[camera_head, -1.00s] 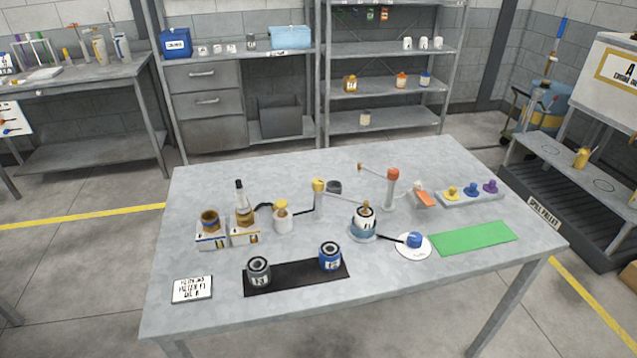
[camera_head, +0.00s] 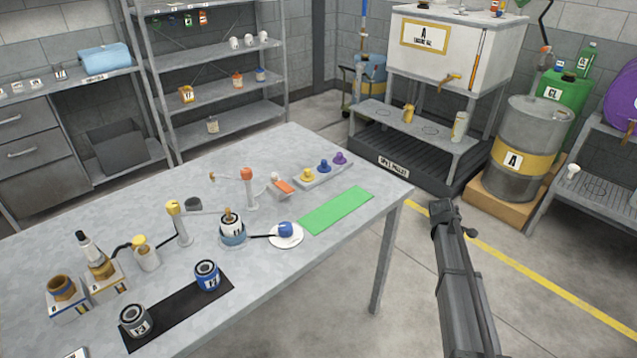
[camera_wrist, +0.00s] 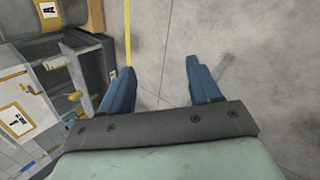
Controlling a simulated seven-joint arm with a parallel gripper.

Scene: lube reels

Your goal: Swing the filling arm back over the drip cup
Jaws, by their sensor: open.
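A post with a yellow cap (camera_head: 174,208) stands on the table, with a thin arm (camera_head: 203,212) reaching right to a blue-and-white can (camera_head: 232,235) with a brown-and-white top. A second post with an orange cap (camera_head: 247,174) has a thin arm (camera_head: 228,176) reaching left to a small brown end. A dark cup (camera_head: 193,204) stands behind the yellow-capped post. I cannot tell for certain which arm is the filling arm. My gripper (camera_wrist: 158,88) is open and empty in the wrist view, above the floor. It also shows in the head view (camera_head: 445,213), right of the table.
A drum (camera_head: 522,150) stands right.

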